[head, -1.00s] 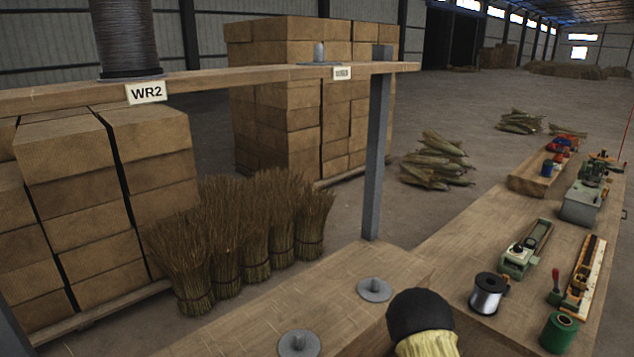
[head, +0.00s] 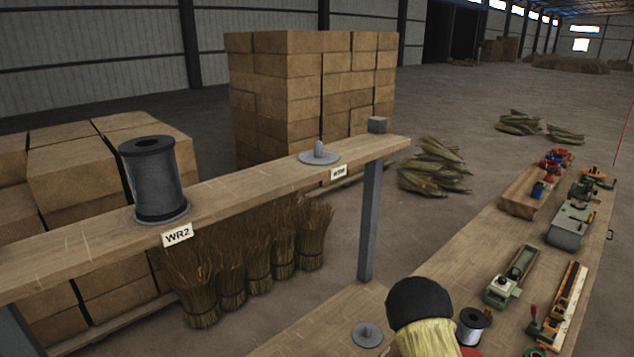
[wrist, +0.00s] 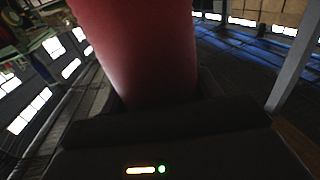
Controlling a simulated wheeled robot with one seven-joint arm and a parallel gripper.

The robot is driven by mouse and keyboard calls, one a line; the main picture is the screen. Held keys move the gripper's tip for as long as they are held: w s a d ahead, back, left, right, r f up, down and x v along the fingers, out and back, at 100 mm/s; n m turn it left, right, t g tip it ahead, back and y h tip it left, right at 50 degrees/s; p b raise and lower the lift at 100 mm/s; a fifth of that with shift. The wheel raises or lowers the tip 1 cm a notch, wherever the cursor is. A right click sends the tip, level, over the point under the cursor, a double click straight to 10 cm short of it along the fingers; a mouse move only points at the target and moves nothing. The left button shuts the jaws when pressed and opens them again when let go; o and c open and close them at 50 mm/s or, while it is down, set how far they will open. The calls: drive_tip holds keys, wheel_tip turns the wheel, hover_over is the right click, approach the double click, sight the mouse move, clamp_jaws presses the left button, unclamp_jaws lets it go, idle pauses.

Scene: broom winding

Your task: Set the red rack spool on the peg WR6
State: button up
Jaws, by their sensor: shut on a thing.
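The red spool (wrist: 135,45) fills the upper middle of the wrist view. My gripper (wrist: 160,100) is shut on it; the spool's ends are out of that view. In the head view my gripper cannot be made out, so its distance to the pegs does not show. A bare grey peg (head: 319,150) on a round base stands near the right end of the upper shelf (head: 255,185). The small label (head: 339,173) below it is too blurred to read surely as WR6.
A dark wire spool (head: 153,180) stands at the label WR2 (head: 177,235) on the same shelf. A grey post (head: 370,225) supports the shelf's right end. A lower bench carries another bare peg (head: 367,334). A silver spool (head: 473,325) and several tools occupy the right bench.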

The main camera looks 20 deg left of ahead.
wheel_tip(320, 180, up, 8)
drive_tip(key=p, duration=0.6)
drive_tip(key=shift+r+p, duration=0.15)
drive_tip(key=shift+p, duration=0.15)
drive_tip(key=shift+f+b, duration=0.3)
drive_tip(key=shift+f, duration=0.05)
drive_tip(key=shift+d, duration=0.1)
drive_tip(key=s+a+r+n+g+y, duration=0.1)
drive_tip(key=a+r+y, duration=0.4)
drive_tip(key=a+r, duration=0.9)
drive_tip(key=s+a+r+n+g+y, duration=0.1)
drive_tip(key=s+a+r+n+y, duration=0.2)
drive_tip(key=a+r, duration=1)
drive_tip(key=s+a+r+n+g+y, duration=0.1)
drive_tip(key=a+r+n+y, duration=0.6)
drive_tip(key=a+r, duration=0.7)
wheel_tip(320, 180, up, 11)
drive_tip(key=shift+s+a+f+y, duration=0.1)
drive_tip(key=shift+s+a+y, duration=0.25)
drive_tip(key=shift+s+y, duration=0.4)
